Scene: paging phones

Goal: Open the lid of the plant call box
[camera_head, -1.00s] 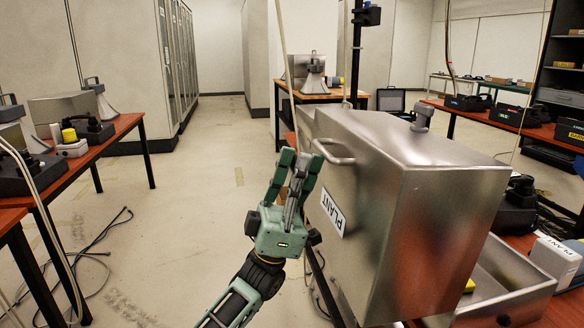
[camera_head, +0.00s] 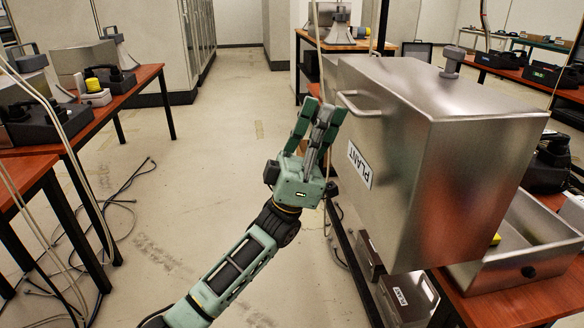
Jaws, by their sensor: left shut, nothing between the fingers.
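The plant call box is a brushed steel box. Its deep lid (camera_head: 450,165) bears a white PLANT label (camera_head: 360,164) and a bar handle (camera_head: 358,104) on its left-facing side. The lid looks swung up, beside a shallow open steel base (camera_head: 540,262) at the lower right, with something yellow partly visible inside. My left gripper (camera_head: 325,107) is shut and empty, just left of the handle and apart from it in the picture. Whether it touches the lid's side is hard to tell. My right gripper is not in view.
A red-topped table (camera_head: 505,304) carries the call box. Steel boxes with a PLANT label (camera_head: 400,297) sit lower down below the lid. Another table (camera_head: 140,76) with phones and horns stands at the left, with loose cables (camera_head: 125,200) on the floor. The middle floor is clear.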

